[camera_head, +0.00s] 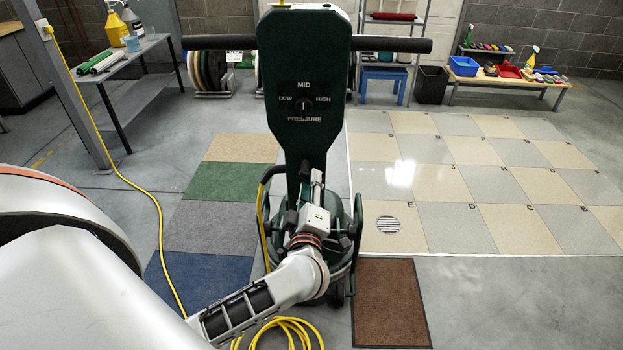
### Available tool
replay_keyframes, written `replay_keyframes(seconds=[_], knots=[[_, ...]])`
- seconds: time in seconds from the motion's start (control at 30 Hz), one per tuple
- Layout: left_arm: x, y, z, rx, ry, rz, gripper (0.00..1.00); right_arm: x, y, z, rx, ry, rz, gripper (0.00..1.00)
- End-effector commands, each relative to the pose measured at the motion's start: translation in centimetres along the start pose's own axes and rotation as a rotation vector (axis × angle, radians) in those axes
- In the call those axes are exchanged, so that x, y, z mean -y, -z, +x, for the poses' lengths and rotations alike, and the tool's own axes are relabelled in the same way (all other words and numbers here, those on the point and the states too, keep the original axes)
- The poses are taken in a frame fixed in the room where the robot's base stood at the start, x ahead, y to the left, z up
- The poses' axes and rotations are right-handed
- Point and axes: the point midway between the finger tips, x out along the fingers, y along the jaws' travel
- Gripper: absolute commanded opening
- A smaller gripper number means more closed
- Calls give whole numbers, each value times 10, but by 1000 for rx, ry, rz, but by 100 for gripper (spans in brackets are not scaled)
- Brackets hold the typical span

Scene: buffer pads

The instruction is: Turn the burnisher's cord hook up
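The burnisher (303,65) stands upright in the middle, dark green, with a wide black handlebar and a pressure dial marked low, mid and high. A black curved piece (270,173), which looks like the cord hook, sticks out on the left of its lower column; a yellow cord runs down beside it. My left gripper (312,186) is in front of the lower column, just right of that piece. Its fingers are small and dark against the machine, so I cannot tell whether they are open or touching anything. My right gripper is not in view.
The yellow cord (160,225) crosses the floor at left and coils (290,328) below the machine. A side table (125,57) stands at left and a low bench (510,82) at back right. Carpet squares (220,180), a brown mat (390,300) and pale tiles (460,228) cover the floor.

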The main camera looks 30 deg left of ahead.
Motion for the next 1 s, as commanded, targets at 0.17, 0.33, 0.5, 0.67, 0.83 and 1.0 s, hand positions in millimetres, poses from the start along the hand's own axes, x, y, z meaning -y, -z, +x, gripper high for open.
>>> replay_keyframes(seconds=[0.17, 0.33, 0.5, 0.67, 0.83, 1.0], knots=[[1, 0, 22, 0, 0, 1, 31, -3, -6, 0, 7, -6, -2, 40], [1, 0, 31, 0, 0, 1, 31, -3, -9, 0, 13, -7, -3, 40], [0, 0, 31, 0, 0, 0, 31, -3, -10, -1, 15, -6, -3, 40], [0, 0, 31, 0, 0, 0, 7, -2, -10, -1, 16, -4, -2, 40], [0, 0, 31, 0, 0, 0, 0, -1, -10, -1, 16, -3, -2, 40], [-2, 1, 31, -1, -1, -9, 0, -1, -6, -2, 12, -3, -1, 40]])
